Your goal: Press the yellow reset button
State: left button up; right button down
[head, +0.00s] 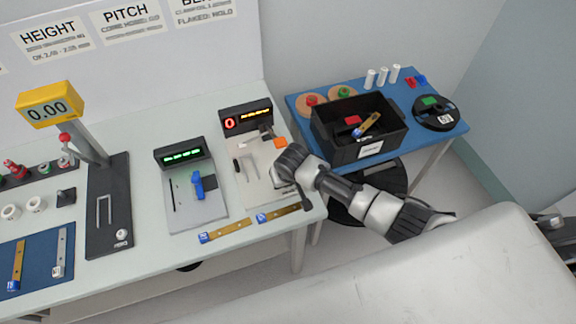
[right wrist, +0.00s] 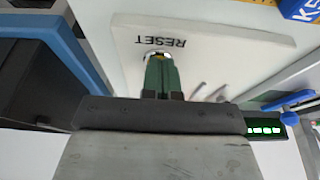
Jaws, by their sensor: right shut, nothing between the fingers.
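The station with the red digit display (head: 246,118) stands at the right end of the pale table. Its white plate (right wrist: 215,32) carries the word RESET in the right wrist view, upside down. My right gripper (right wrist: 158,58) is shut and empty, its green fingertips at the plate just beside that word. A small part of a ring shows around the tips. The yellow button itself is hidden behind the fingers, so I cannot tell whether they touch it or press it. In the head view my right arm covers that corner of the station. My left gripper is out of view.
Blue-ended brass strips (head: 226,231) lie along the table's front edge, close to my right gripper. A second station with a green display (head: 182,156) stands to the left. A blue table (head: 442,139) with a black bin (head: 340,149) stands to the right.

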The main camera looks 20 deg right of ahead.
notch_tip(320, 180, up, 4)
jog(key=p, duration=0.2)
jog(key=shift+w+f+p, duration=0.15)
jog(key=shift+p, duration=0.25)
jog(key=r, duration=0.1)
jog(key=s+r+b, duration=0.1)
jog(key=shift+s+a+r, duration=0.2)
jog(key=shift+r, duration=0.1)
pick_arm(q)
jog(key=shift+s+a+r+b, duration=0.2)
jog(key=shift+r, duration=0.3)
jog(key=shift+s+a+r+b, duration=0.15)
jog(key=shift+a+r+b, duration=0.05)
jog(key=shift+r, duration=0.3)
pick_arm(e)
jog(key=v, duration=0.7)
jog(key=shift+w+d, duration=0.15)
jog(key=shift+d, duration=0.05)
